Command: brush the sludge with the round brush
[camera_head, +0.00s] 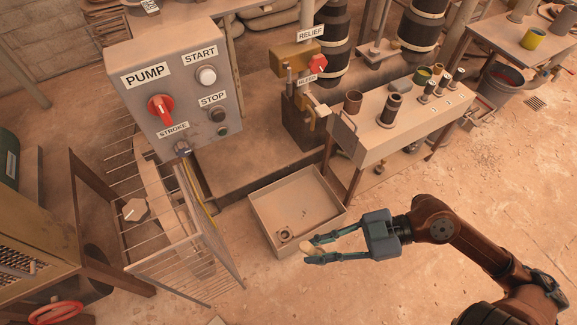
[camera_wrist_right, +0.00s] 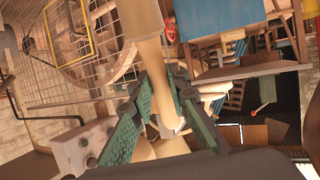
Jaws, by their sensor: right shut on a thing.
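My right gripper (camera_head: 309,249) reaches in from the right and is shut on a pale, slim thing, over the front right part of a beige tray (camera_head: 262,199). In the right wrist view its green fingers (camera_wrist_right: 163,85) flank this pale thing (camera_wrist_right: 148,50), which runs out toward the top. It may be the round brush; I cannot make out bristles. No sludge can be told for sure; the tray floor is beige with a few small dark specks and a small square fitting (camera_head: 285,236) in its near corner. My left gripper is not in view.
A grey pump panel (camera_head: 180,90) stands upper left, with a wire guard (camera_head: 190,265) below it. A bench (camera_head: 375,140) with several cylinders stands behind the tray to the right. A grey bucket (camera_head: 500,82) is far right. The floor right of the tray is mostly clear.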

